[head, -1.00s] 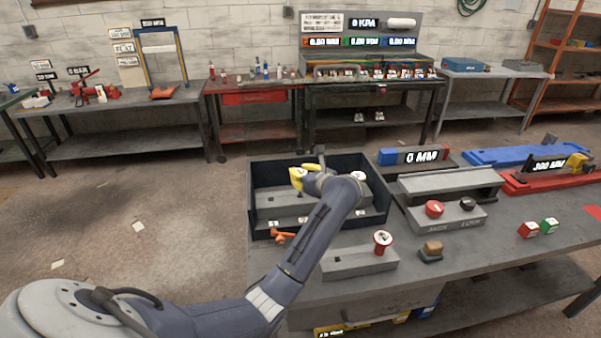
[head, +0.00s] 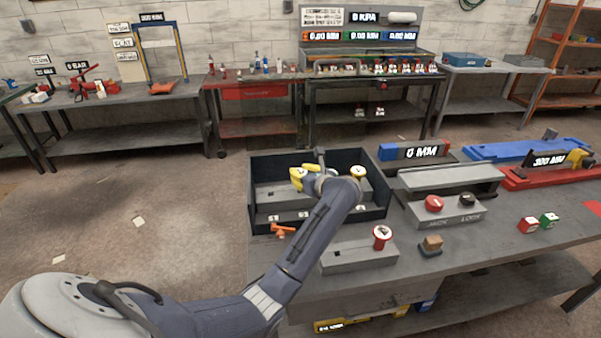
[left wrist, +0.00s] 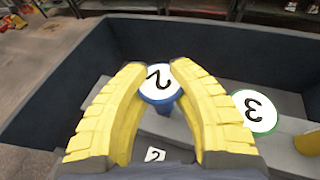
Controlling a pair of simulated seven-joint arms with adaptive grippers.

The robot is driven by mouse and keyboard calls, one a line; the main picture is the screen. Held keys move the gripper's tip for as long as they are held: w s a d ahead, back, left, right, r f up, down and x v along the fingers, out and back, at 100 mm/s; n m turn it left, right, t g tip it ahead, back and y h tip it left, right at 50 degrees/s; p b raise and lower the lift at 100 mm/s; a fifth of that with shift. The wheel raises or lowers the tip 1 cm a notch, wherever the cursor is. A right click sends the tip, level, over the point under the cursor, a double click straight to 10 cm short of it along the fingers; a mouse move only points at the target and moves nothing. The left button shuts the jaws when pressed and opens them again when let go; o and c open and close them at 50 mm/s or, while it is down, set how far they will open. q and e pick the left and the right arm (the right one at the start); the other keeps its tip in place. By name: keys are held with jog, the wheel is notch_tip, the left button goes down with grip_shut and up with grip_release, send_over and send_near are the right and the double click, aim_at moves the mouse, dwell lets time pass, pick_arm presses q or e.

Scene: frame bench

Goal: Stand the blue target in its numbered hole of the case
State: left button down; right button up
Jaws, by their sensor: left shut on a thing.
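The blue target (left wrist: 160,84), with a white top marked 2, shows between the yellow fingers of my left gripper (left wrist: 158,78) in the left wrist view. The gripper is shut on it. The target stands about upright over the grey stepped block in the dark case (left wrist: 45,95); I cannot tell whether its stem is in a hole. A number tile 2 (left wrist: 155,154) lies on the lower step in front. In the head view my left gripper (head: 298,177) is inside the case (head: 262,168), and the blue target is hidden. My right gripper is not in view.
A green-rimmed target marked 3 (left wrist: 256,112) stands close right of the blue one. A yellow target (head: 358,172) is farther right. A red-rimmed target (head: 381,236) stands on a grey block (head: 350,260) before the case. The case walls rise around the gripper.

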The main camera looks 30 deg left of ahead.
pick_arm(q)
jog(key=shift+f, duration=0.8)
jog(key=c, duration=1.1)
grip_release()
jog(key=v, duration=1.2)
